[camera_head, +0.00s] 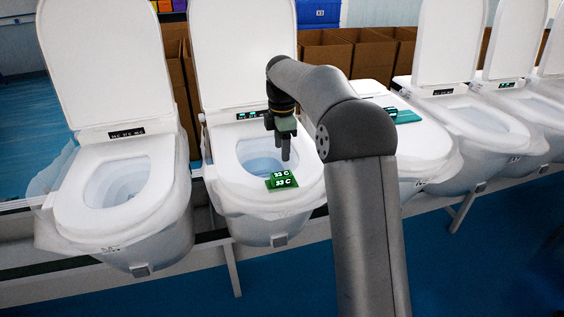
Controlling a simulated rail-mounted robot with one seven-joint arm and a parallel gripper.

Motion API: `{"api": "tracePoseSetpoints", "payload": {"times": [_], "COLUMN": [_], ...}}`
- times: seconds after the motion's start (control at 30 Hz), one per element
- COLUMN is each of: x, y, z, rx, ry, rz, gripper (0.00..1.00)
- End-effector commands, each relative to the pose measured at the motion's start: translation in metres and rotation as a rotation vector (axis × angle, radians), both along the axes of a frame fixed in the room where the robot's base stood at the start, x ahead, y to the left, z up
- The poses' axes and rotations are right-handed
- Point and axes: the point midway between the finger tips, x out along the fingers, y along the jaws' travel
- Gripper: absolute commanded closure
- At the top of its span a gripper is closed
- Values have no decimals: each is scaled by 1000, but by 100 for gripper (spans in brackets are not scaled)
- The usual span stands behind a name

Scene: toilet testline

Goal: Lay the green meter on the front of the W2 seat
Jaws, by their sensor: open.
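The green meter (282,181) shows white characters that look like "33 C". It lies on the front part of the seat (236,187) of the second toilet from the left, by the inner edge of the bowl opening. I cannot read a W2 mark on this toilet. My gripper (284,150) points down above the bowl opening, just behind and above the meter. It is open, its fingers are apart from the meter, and nothing shows between them.
My arm hides part of the third toilet, whose lid (425,137) is closed with a teal item (404,116) on it. Open toilets stand on both sides, the leftmost with a bare seat (92,217). Cardboard boxes (372,52) line the back.

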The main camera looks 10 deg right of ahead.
Motion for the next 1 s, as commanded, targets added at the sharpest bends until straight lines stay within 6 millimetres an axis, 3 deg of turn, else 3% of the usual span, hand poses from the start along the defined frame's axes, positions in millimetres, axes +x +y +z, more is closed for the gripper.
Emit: {"api": "tracePoseSetpoints", "payload": {"times": [0.3, 0.47, 0.57, 0.73, 0.9, 1.0], "x": [-2, -32, -78, -186, -297, -344], "y": [0, 5, 8, 7, 2, 1], "z": [18, 28, 34, 25, -11, -34], "rx": [-1, -13, -23, -18, 20, 44], "ry": [0, -9, -22, -55, -70, -67], "rz": [-6, -141, -339, -800, -1260, -1457], "gripper": [48, 48, 48, 48, 48, 48]}}
